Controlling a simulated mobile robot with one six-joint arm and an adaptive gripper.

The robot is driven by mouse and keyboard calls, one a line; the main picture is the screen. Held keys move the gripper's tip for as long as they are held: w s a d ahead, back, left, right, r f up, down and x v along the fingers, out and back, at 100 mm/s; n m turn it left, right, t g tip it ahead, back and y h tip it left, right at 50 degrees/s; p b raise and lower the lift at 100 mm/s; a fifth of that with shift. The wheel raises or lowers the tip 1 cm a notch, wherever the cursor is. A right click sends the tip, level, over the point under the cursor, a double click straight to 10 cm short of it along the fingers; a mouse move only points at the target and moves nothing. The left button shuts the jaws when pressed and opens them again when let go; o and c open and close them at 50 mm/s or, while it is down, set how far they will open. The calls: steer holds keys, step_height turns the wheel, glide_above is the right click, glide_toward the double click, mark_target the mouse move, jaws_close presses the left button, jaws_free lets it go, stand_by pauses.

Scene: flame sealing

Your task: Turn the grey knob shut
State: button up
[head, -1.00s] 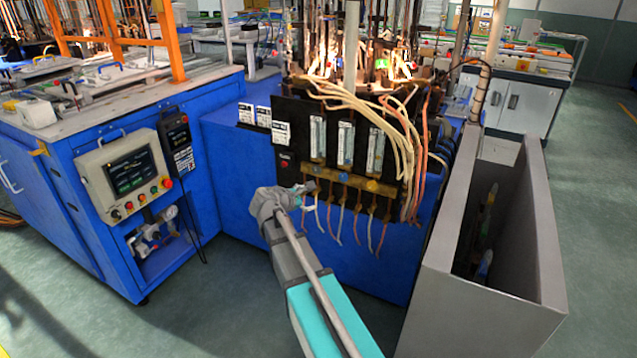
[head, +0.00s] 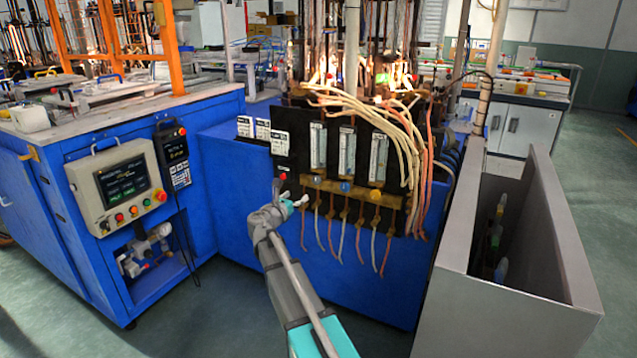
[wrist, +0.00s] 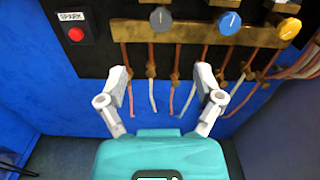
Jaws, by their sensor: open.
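The grey knob (wrist: 160,18) sits on the brass bar (wrist: 191,32) at the top of the wrist view, its pale mark pointing roughly up. In the head view the leftmost knob (head: 317,182) looks small and bluish-grey. My gripper (wrist: 162,72) is open and empty. Its two fingers are spread below the grey knob, one to each side of it in the picture, and apart from it. In the head view my gripper (head: 298,201) is just below and left of that knob, in front of the panel.
A blue knob (wrist: 229,22) and a yellow knob (wrist: 289,28) are to the right on the bar. A red SPARK button (wrist: 75,33) is to the left. Several hoses (head: 384,255) hang below the bar. A grey open bin (head: 440,290) stands at right.

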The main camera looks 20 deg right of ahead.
mark_target(315, 180)
steer(key=shift+d, duration=0.15)
steer(key=x, duration=1.3)
steer(key=shift+w+d, duration=0.15)
steer(key=shift+w, duration=0.05)
steer(key=c, duration=1.2)
